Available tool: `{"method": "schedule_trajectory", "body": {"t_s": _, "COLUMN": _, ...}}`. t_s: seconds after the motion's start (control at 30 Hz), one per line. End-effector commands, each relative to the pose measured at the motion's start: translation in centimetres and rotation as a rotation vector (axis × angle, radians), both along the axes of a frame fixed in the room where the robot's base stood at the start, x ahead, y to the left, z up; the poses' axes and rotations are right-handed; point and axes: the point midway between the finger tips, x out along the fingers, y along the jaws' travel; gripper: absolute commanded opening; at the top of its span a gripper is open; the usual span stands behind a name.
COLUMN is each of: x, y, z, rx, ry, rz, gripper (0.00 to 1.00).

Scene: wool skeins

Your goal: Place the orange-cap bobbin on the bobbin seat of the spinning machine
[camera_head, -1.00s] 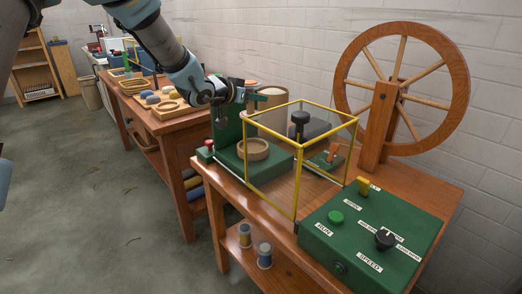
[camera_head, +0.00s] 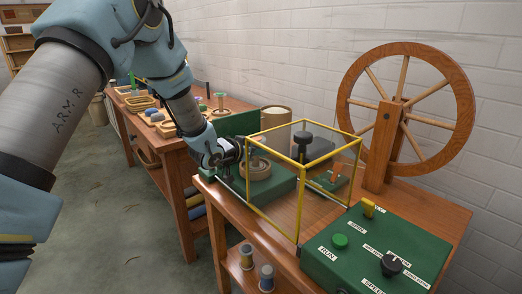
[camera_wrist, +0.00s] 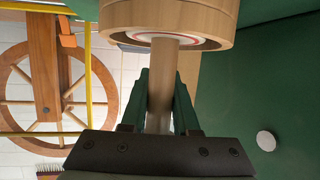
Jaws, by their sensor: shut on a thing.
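My gripper (camera_wrist: 162,78) is shut on the pale wooden shaft of a bobbin (camera_wrist: 163,60) in the wrist view, which looks upside down. The shaft runs to the round wooden bobbin seat (camera_wrist: 205,18), with a white and red ring showing at its mouth. I cannot tell whether the bobbin's end rests fully in the seat. The orange cap is not visible. In the head view my gripper (camera_head: 240,152) is low at the left of the seat (camera_head: 258,169), which stands on the machine's green base (camera_head: 279,183); the bobbin is not clear there.
A yellow-framed clear guard (camera_head: 304,157) stands close to the right of my gripper. A green upright plate (camera_wrist: 265,70) is close beside the bobbin. A large spoked wheel (camera_head: 464,105) and a green control box (camera_head: 378,252) are farther right. A second table with trays stands behind left.

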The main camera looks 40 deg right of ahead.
Motion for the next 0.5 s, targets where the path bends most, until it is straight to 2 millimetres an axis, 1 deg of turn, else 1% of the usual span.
{"method": "schedule_trajectory", "body": {"t_s": 0.13, "x": 0.01, "y": -0.02, "z": 0.12, "rx": -0.002, "ry": 0.0, "rz": 0.0, "gripper": 0.0}}
{"method": "schedule_trajectory", "body": {"t_s": 0.27, "x": 0.02, "y": -0.01, "z": -0.3, "rx": -0.001, "ry": 0.0, "rz": 0.0, "gripper": 0.0}}
{"method": "schedule_trajectory", "body": {"t_s": 0.3, "x": 0.02, "y": -0.01, "z": -0.14, "rx": -0.001, "ry": 0.0, "rz": 0.0, "gripper": 0.33}}
{"method": "schedule_trajectory", "body": {"t_s": 0.5, "x": 0.01, "y": -0.02, "z": -0.12, "rx": -0.001, "ry": 0.0, "rz": 0.0, "gripper": 0.56}}
